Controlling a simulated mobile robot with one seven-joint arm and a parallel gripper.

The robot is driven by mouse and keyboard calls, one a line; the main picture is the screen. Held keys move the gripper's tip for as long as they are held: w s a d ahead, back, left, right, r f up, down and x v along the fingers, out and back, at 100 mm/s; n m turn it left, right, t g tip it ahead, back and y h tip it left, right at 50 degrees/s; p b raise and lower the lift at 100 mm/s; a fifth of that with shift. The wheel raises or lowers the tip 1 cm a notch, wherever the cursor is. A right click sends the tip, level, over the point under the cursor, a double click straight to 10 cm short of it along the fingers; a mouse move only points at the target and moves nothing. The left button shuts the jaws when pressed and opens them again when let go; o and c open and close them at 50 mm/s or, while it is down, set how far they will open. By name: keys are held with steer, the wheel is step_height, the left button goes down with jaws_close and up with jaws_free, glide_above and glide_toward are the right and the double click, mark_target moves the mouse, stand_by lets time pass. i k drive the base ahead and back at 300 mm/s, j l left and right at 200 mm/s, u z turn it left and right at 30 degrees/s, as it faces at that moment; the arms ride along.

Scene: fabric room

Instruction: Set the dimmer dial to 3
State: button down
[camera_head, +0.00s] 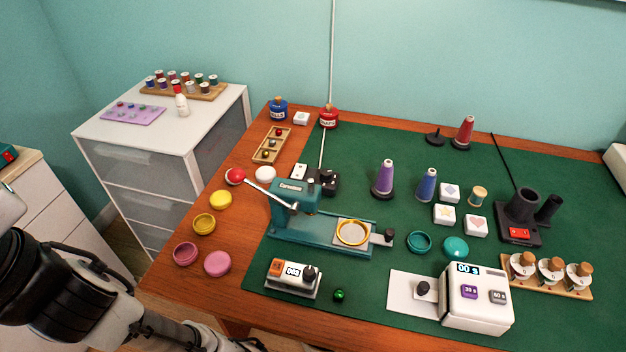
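A small white box (291,279) stands on the green mat near the table's front edge. It has an orange switch (275,267), a small display whose digits are too small to read surely, and a black knob (309,273) at its right end. I cannot tell for certain that this knob is the dimmer dial, and no scale around it is legible. My arm shows at the lower left and runs out of the bottom edge; my gripper is not in view.
A teal press (320,230) with a red-ended lever stands behind the small white box. A green ball (339,295) lies just right of that box. Pink and yellow round tins (217,263) are at the left. Thread cones (383,180) stand farther back.

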mark_target(326, 174)
steer(key=k+j+z, duration=0.25)
steer(key=j, duration=0.25)
steer(key=k+j+z, duration=0.25)
steer(key=j, duration=0.25)
steer(key=i, duration=0.35)
